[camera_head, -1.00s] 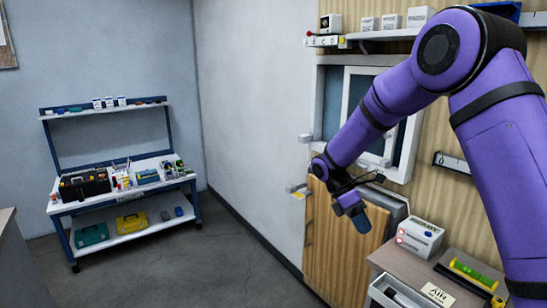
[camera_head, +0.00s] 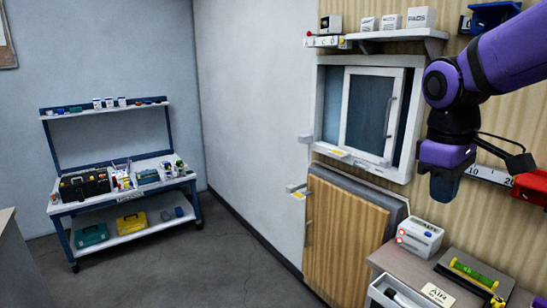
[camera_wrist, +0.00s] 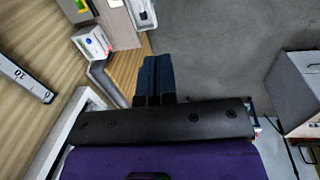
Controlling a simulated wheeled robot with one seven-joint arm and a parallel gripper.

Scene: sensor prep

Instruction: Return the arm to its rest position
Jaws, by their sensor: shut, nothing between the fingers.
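My arm reaches in from the right edge of the head view, with a purple link and a dark wrist. My gripper (camera_head: 444,190) hangs pointing down in front of the wooden wall, above the side table. Its dark blue fingers are together, with nothing between them. In the wrist view the closed fingers (camera_wrist: 155,78) point up the picture, above the black gripper body. The gripper touches nothing that I can see.
A white-framed window (camera_head: 372,115) and a wooden cabinet door (camera_head: 345,240) are left of my gripper. A white box (camera_head: 420,236) and a green level (camera_head: 474,273) lie on the side table (camera_head: 392,262) below. A wall shelf (camera_head: 400,34) is above. The floor (camera_head: 190,270) is clear.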

